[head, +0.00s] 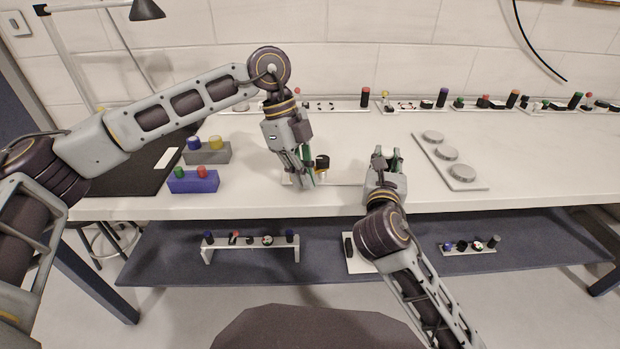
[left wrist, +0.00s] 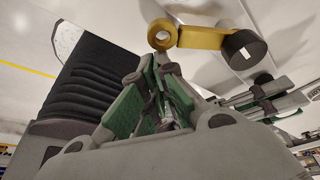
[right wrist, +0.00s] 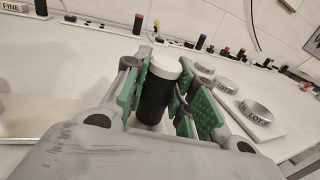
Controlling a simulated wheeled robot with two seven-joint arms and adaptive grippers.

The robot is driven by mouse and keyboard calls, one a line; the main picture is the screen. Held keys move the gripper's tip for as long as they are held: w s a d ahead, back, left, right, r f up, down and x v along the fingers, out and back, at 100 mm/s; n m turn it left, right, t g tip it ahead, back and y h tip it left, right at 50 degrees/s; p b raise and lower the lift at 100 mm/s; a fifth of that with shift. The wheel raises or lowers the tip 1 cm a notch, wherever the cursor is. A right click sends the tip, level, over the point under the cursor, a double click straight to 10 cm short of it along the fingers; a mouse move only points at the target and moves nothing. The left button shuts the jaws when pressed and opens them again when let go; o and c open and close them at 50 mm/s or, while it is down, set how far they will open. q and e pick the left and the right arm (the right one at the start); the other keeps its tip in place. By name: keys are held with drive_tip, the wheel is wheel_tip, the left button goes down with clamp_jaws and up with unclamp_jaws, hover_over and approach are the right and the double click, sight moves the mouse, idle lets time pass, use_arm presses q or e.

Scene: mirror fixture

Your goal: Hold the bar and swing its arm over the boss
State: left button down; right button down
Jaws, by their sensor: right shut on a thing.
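My right gripper (right wrist: 158,72) is shut on an upright black bar with a pale top (right wrist: 153,102) in the right wrist view. In the head view the right gripper (head: 385,160) hides most of the bar, at the right end of a pale base plate (head: 340,183). A yellow arm with a ring at one end (left wrist: 200,38) and a black knob (left wrist: 243,48) at the other shows in the left wrist view, beyond my left gripper (left wrist: 152,72). In the head view the left gripper (head: 302,180) is low over the plate's left part. Its fingers are close together; no held object shows clearly. I cannot pick out the boss.
A white plate with several silver discs (head: 448,153) lies to the right. Grey (head: 207,153) and blue (head: 193,182) blocks with coloured knobs stand at the left. Small fixtures line the back edge. A shelf (head: 330,265) below holds more.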

use_arm(q)
drive_tip(key=shift+w+a, duration=0.85)
drive_tip(key=shift+a, duration=0.3)
drive_tip(key=shift+w+a, duration=0.65)
drive_tip(key=shift+w, duration=0.3)
drive_tip(key=shift+s, duration=0.15)
drive_tip(key=shift+s+d, duration=0.15)
drive_tip(key=shift+s, duration=1.7)
drive_tip(key=w+r, duration=0.3)
drive_tip(key=r, duration=0.6)
drive_tip(key=shift+w+r, duration=0.2)
use_arm(e)
drive_tip(key=c, duration=1.1)
unclamp_jaws()
drive_tip(key=shift+s, duration=0.1)
